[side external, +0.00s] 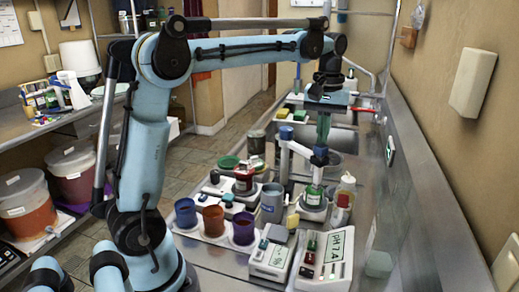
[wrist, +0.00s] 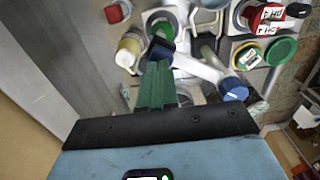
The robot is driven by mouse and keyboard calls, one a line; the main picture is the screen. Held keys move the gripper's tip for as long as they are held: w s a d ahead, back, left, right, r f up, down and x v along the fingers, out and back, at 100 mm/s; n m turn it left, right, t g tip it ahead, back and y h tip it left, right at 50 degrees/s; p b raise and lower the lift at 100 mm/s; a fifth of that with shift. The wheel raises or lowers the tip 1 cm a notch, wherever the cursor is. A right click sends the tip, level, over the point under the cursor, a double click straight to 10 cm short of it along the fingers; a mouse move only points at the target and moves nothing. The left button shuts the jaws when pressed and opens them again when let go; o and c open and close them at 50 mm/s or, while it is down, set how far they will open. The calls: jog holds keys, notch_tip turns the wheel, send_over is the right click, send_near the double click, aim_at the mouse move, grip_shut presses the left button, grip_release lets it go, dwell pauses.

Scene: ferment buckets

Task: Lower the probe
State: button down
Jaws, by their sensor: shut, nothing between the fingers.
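The probe's dark blue head (side external: 320,154) sits at the end of a white stand arm (side external: 300,149), above a jar with a green label (side external: 313,194). In the wrist view the probe head (wrist: 161,48) is partly behind my fingertips, and the white arm (wrist: 200,69) runs right to a blue knob (wrist: 235,90). My gripper has green fingers pointing down, shut and empty, just above the probe head in the side view (side external: 323,138); it also shows in the wrist view (wrist: 158,72). I cannot tell whether the fingertips touch the head. The probe's lower tip is not clear.
Three coloured cups (side external: 213,220) and pH boxes (side external: 325,258) fill the bench front. A wall edge (side external: 405,170) runs along the right.

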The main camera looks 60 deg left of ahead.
jog(key=shift+r, duration=2.25)
